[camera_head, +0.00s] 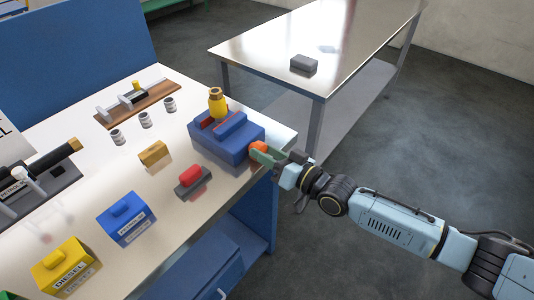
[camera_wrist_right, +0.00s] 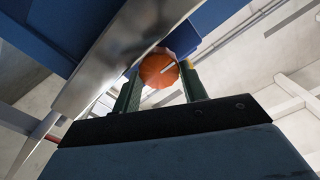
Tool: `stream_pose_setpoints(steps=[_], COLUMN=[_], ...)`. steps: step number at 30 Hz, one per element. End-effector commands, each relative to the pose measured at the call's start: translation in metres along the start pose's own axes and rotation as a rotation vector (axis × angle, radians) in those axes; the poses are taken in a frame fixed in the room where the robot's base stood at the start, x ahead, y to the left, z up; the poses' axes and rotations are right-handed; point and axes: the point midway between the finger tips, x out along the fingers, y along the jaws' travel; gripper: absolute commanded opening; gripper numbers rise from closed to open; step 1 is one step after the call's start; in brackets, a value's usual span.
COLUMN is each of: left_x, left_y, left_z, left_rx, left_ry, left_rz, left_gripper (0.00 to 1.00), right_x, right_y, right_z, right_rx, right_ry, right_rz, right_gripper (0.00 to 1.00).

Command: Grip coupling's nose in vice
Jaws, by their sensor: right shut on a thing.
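The blue vice (camera_head: 222,151) sits at the right edge of the workbench, with red jaw faces on top. The yellow coupling (camera_head: 217,105) stands upright at the vice's jaws, its brass-coloured end up; its lower end is hidden, so I cannot tell whether the jaws pinch it. My right gripper (camera_head: 262,152) is at the vice's right side, its green fingers shut on the orange knob (camera_head: 259,146). In the right wrist view the orange knob (camera_wrist_right: 158,71) sits between the two fingertips. My left gripper is not in view.
The workbench (camera_head: 167,206) also holds a red-topped block (camera_head: 190,182), a brass block (camera_head: 153,154), small cups (camera_head: 145,119), a blue box (camera_head: 127,219) and a yellow diesel box (camera_head: 66,267). A steel table (camera_head: 340,45) with a grey block (camera_head: 304,64) stands behind.

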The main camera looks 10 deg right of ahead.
Motion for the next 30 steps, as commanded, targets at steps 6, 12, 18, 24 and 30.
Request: stream_pose_setpoints(steps=[6, 12, 18, 24, 30], left_x=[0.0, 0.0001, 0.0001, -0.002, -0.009], left_y=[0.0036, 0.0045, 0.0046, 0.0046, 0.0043], left_z=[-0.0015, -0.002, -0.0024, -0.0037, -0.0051], left_rx=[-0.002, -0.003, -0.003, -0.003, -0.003], left_ry=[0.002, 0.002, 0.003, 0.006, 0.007], left_rz=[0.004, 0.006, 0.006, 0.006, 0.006], left_gripper=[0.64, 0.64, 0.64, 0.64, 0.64], right_x=[-0.0001, -0.0001, -0.0002, -0.0003, -0.0002], right_y=[0.0001, 0.0004, 0.0007, 0.0005, -0.0014], right_z=[-0.0001, 0.0002, 0.0007, 0.0006, -0.0005], right_rx=[-0.002, -0.002, -0.002, -0.043, -0.236], right_ry=[0.0, -0.001, -0.002, -0.003, -0.002], right_rz=[0.0, 0.001, 0.002, 0.003, 0.001], right_gripper=[0.62, 0.65, 0.65, 0.65, 0.65])
